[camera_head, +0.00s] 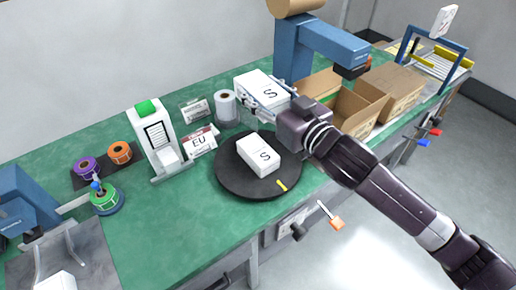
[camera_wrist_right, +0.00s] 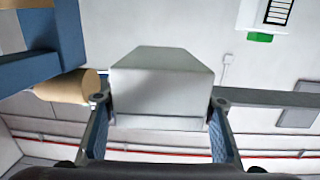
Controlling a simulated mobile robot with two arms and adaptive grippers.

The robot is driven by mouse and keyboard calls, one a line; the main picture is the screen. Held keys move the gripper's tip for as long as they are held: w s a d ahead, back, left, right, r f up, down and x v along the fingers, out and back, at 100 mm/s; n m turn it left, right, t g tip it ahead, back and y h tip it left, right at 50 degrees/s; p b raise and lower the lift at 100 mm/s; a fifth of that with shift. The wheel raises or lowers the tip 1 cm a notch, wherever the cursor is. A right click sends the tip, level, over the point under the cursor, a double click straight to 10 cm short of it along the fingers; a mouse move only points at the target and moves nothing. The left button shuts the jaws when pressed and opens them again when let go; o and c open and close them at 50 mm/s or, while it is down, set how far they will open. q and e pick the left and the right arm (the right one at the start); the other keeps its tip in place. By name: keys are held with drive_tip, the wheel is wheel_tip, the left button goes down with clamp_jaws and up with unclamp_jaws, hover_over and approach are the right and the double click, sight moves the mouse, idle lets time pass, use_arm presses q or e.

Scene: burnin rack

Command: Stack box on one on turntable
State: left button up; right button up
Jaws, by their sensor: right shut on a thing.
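A white box marked S (camera_head: 259,157) lies on the black round turntable (camera_head: 230,179), near its middle. My right gripper (camera_head: 266,103) is shut on a second white box marked S (camera_head: 257,84). It holds this box above the table, behind and above the turntable box, apart from it. In the right wrist view the held box (camera_wrist_right: 162,88) sits between the two fingers of the right gripper (camera_wrist_right: 162,110). My left gripper is not in view.
Open cardboard boxes (camera_head: 355,110) stand at the right under a blue machine (camera_head: 318,50). The green table front left of the turntable is clear.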

drive_tip(key=shift+w+a+r+n+g+y, duration=0.15)
drive_tip(key=shift+w+a+r+y, duration=0.05)
drive_tip(key=shift+w+r, duration=0.3)
drive_tip(key=shift+w+a+r+n+g+y, duration=0.15)
drive_tip(key=shift+w+a+r+y, duration=0.05)
drive_tip(key=shift+w+r, duration=0.3)
hover_over(258, 149)
wheel_tip(258, 149, down, 15)
drive_tip(key=shift+r+b, duration=0.2)
drive_tip(key=shift+b, duration=0.25)
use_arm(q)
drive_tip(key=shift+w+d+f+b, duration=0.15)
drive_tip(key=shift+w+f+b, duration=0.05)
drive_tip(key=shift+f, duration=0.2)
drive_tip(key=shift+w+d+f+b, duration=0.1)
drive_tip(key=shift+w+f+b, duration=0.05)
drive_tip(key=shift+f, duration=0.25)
use_arm(e)
drive_tip(key=shift+f, duration=2.65)
drive_tip(key=shift+f, duration=0.15)
drive_tip(key=o, duration=1.3)
use_arm(q)
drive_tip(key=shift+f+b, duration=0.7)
drive_tip(key=shift+b, duration=0.05)
use_arm(e)
drive_tip(key=v, duration=1.2)
